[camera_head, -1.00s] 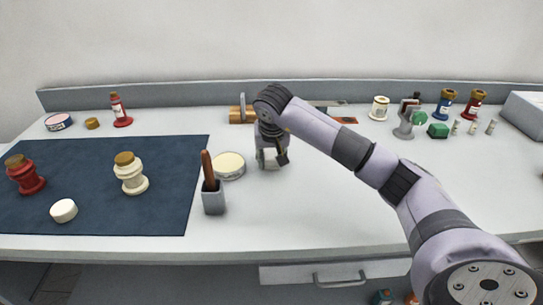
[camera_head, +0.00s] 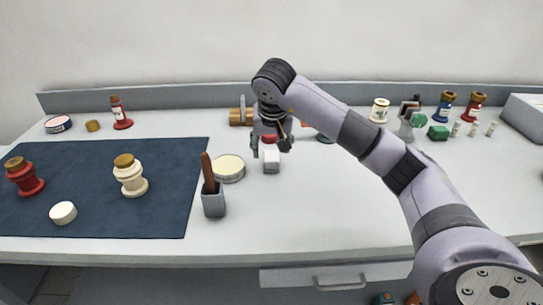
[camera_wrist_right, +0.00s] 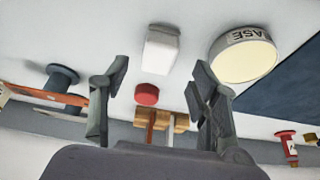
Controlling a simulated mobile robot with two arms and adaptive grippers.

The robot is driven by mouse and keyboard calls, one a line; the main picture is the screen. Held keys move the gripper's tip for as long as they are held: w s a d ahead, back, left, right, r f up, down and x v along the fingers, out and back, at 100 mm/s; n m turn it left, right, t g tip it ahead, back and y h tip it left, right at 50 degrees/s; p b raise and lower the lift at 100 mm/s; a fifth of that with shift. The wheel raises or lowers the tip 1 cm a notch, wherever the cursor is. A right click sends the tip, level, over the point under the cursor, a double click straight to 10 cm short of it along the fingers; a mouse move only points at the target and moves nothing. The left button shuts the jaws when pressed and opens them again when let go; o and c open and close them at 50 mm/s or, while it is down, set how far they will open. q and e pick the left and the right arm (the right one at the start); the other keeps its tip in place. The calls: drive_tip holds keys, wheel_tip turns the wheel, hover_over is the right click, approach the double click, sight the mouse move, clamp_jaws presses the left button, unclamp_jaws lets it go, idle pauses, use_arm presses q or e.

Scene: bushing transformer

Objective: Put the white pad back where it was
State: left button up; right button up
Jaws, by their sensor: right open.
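A white block-shaped pad (camera_head: 271,160) lies on the bench top, just right of the round cream-topped tin (camera_head: 229,168). It also shows in the right wrist view (camera_wrist_right: 160,50). My right gripper (camera_head: 271,143) is open and empty, behind and above the white pad and apart from it. In the right wrist view its two fingers (camera_wrist_right: 158,85) are spread wide, with the pad beyond their tips. A small red round thing (camera_wrist_right: 147,94) shows between the fingers. A round white puck (camera_head: 63,213) lies on the dark blue mat (camera_head: 90,170). My left gripper is not in view.
A grey holder (camera_head: 214,201) with a brown handle stands in front of the tin. A wooden block (camera_head: 238,117) lies at the back. A cream insulator (camera_head: 130,178) and a red one (camera_head: 24,177) stand on the mat.

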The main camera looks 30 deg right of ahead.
drive_tip(key=v, duration=0.5)
drive_tip(key=shift+s+r, duration=0.1)
drive_tip(key=shift+r, duration=0.2)
